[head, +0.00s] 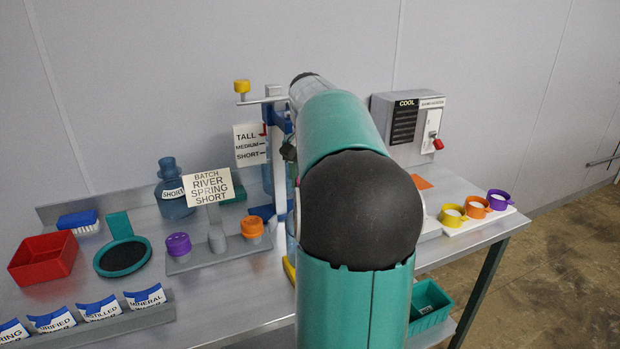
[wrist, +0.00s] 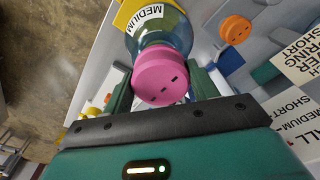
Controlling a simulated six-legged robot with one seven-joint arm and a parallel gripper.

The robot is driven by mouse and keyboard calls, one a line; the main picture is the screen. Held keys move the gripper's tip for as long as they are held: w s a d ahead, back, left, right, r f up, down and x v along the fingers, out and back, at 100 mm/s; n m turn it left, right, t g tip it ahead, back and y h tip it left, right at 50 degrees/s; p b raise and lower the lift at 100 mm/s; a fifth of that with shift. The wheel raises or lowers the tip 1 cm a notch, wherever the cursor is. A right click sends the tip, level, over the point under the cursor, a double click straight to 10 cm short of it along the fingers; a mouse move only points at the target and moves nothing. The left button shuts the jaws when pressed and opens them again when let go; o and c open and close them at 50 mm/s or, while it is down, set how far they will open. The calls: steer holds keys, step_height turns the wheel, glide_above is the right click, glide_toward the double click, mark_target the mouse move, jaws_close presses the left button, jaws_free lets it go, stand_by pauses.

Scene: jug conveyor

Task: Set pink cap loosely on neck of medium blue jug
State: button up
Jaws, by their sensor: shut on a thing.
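The pink cap (wrist: 160,78) is between the fingers of my gripper (wrist: 163,86) in the wrist view, and my gripper is shut on it. The blue jug with a MEDIUM label (wrist: 160,35) is just beyond the cap in that view. The cap covers the jug's neck, so I cannot tell whether it rests on the neck or is held a little off it. In the head view my arm hides the gripper, the cap and most of the medium jug.
A short blue jug (head: 174,198) stands at the back left. A purple cap (head: 178,244) and an orange cap (head: 251,227) sit on a grey rack beside a batch sign (head: 208,188). A height gauge (head: 250,145) stands close behind my arm. A red bin (head: 43,258) is far left.

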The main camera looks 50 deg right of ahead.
steer(key=o, duration=1.4)
steer(key=shift+c, duration=0.2)
steer(key=shift+r, duration=3.5)
